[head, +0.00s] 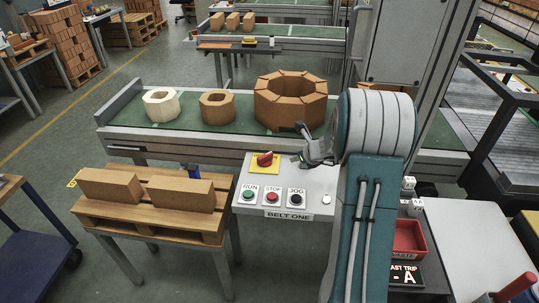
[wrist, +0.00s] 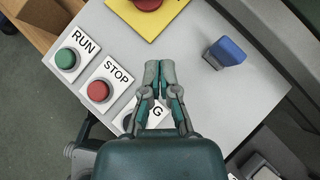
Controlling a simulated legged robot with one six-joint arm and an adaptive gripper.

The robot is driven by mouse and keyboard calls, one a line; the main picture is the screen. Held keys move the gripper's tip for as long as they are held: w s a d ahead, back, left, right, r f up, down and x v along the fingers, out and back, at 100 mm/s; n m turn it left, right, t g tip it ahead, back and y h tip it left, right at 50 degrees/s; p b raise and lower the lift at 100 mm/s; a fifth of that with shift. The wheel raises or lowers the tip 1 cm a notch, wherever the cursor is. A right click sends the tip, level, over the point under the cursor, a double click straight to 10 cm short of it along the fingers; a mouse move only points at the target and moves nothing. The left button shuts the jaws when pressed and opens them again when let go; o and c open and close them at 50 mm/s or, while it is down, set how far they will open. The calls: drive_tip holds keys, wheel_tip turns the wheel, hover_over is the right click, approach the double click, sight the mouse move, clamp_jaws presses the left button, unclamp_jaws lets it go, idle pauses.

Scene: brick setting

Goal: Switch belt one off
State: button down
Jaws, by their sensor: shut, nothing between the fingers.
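The BELT ONE panel (head: 300,232) has a green RUN button (head: 248,194), a red STOP button (head: 272,197) and a black JOG button (head: 297,199). A red knob (head: 265,159) sits on a yellow plate above them. My gripper (head: 308,161) is over the panel, right of the knob. In the wrist view my gripper (wrist: 158,68) is shut and empty, and its fingers partly cover JOG. The STOP button (wrist: 98,91) and RUN button (wrist: 66,59) show to their left. A blue handle (wrist: 227,52) stands to their right; my arm hides that spot in the head view.
Behind the panel a green belt (head: 180,124) carries two small blocks and a large brick ring (head: 290,100). At left a wooden pallet (head: 160,215) bears two bricks.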

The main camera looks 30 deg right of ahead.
sight(270, 159)
drive_tip(key=x, duration=0.9)
drive_tip(key=shift+f, duration=0.1)
drive_tip(key=w, duration=0.3)
drive_tip(key=shift+w+a+f, duration=0.25)
drive_tip(key=shift+w+a, duration=0.15)
drive_tip(key=shift+w, duration=0.4)
